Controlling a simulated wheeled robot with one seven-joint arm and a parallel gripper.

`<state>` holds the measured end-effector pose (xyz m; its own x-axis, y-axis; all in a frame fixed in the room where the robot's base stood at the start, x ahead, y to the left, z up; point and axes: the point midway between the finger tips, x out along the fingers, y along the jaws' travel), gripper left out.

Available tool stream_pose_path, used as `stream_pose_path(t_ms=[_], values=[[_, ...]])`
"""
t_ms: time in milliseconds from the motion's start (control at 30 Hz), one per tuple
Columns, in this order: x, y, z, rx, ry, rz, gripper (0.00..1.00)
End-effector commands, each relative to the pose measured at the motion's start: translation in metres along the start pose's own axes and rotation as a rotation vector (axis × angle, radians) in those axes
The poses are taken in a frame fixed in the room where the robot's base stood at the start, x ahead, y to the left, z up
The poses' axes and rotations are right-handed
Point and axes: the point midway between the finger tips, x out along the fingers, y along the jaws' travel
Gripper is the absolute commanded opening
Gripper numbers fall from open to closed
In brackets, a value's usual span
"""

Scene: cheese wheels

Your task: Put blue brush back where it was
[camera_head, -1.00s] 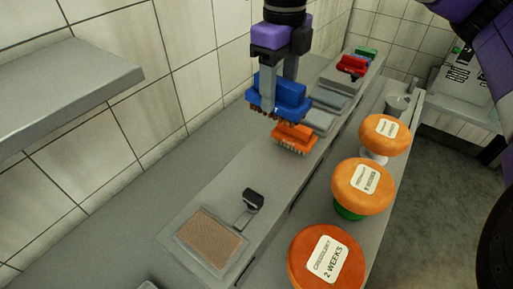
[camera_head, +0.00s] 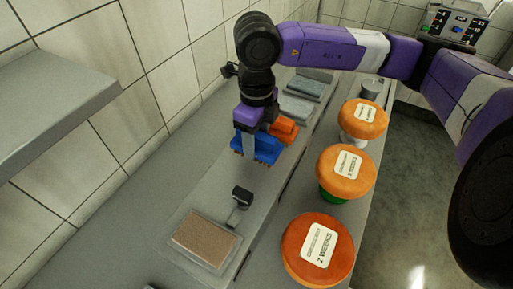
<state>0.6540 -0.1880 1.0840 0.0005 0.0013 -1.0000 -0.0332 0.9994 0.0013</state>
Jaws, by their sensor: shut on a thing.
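The blue brush (camera_head: 262,148) hangs bristles down in my gripper (camera_head: 248,148). My gripper is shut on it, and the fingers partly cover it. The brush is over the counter, in front of the orange brush (camera_head: 284,129), which it partly hides. I cannot tell whether the blue brush's bristles touch the counter or are a little above it.
A tray with a brown surface (camera_head: 207,240) and a small black-headed item (camera_head: 242,195) lie nearer on the counter. Grey folded cloths (camera_head: 297,105) lie behind. Three cheese wheels (camera_head: 318,250) stand along the right. A shelf (camera_head: 55,105) juts out at left.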

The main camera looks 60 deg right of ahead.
Motion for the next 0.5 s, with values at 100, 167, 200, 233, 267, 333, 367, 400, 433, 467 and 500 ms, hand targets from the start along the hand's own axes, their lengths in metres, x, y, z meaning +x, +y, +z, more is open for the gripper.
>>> stream_pose_path(t_ms=[100, 167, 200, 233, 267, 333, 367, 400, 433, 467, 500], values=[[0.008, 0.001, -0.001, 0.000, 0.002, 0.002, 0.15], [0.015, 0.001, -0.001, -0.001, 0.002, 0.003, 0.15], [0.022, 0.001, -0.001, 0.000, 0.002, 0.004, 0.15], [0.026, 0.001, -0.001, 0.001, 0.001, 0.004, 0.15], [0.030, 0.001, -0.001, 0.002, 0.001, 0.004, 0.15], [0.039, 0.000, -0.001, 0.001, 0.001, 0.003, 0.15], [0.041, 0.000, 0.000, 0.001, 0.001, 0.001, 0.15], [0.044, 0.000, -0.001, 0.000, 0.001, 0.000, 0.15], [0.045, 0.000, -0.001, -0.001, 0.001, 0.000, 0.15], [0.046, 0.000, -0.001, -0.001, 0.001, 0.000, 0.15], [0.046, 0.000, 0.000, -0.001, 0.000, 0.000, 0.15]])
